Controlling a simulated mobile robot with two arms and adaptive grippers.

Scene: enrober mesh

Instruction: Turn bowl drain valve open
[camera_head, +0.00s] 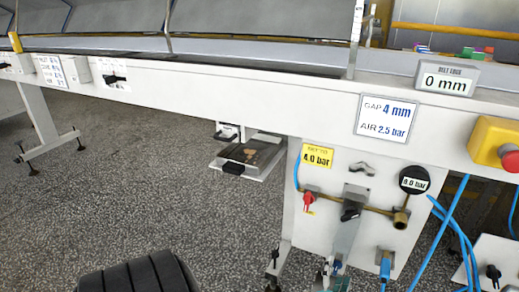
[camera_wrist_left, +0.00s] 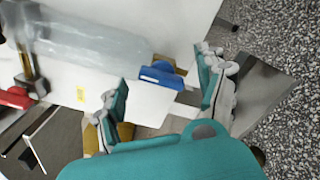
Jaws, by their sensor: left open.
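The clear grey bowl (camera_head: 345,238) hangs below a black knob (camera_head: 350,212) on the brass pipe; it also shows in the left wrist view (camera_wrist_left: 92,45). A blue drain valve handle (camera_wrist_left: 160,75) sits at the bowl's lower end. It cannot be made out clearly in the head view. My left gripper (camera_head: 335,274) is small and partly hidden below the bowl. In the left wrist view its teal fingers (camera_wrist_left: 161,66) are spread wide, one to each side of the blue handle, with visible gaps. I see nothing held. My right gripper is not in view.
A red-handled valve (camera_head: 310,198) is left of the bowl and a round gauge (camera_head: 414,180) right of it. A blue hose fitting (camera_head: 385,264) and hoses (camera_head: 450,225) are close on the right. The white machine beam (camera_head: 230,95) runs above. Speckled floor lies open to the left.

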